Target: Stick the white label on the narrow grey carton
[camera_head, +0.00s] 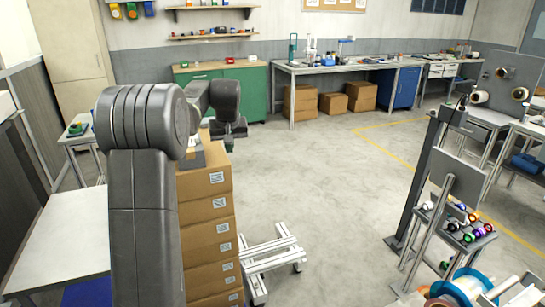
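My arm reaches forward on the left, over a stack of brown cartons (205,183). My gripper (229,143) is small and dark at the arm's end, near the top of the stack. I cannot tell whether its fingers are open or whether it holds anything. A grey item (193,158) lies on top of the stack, partly hidden by my arm; I cannot tell whether it is the narrow grey carton. The cartons carry white printed labels (217,178) on their sides. No separate loose white label can be made out.
A pale table (62,235) stands at the left. A metal frame (268,262) is on the floor right of the stack. A rack with coloured reels (470,228) stands at the right. Workbenches (340,67) line the back wall. The middle floor is clear.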

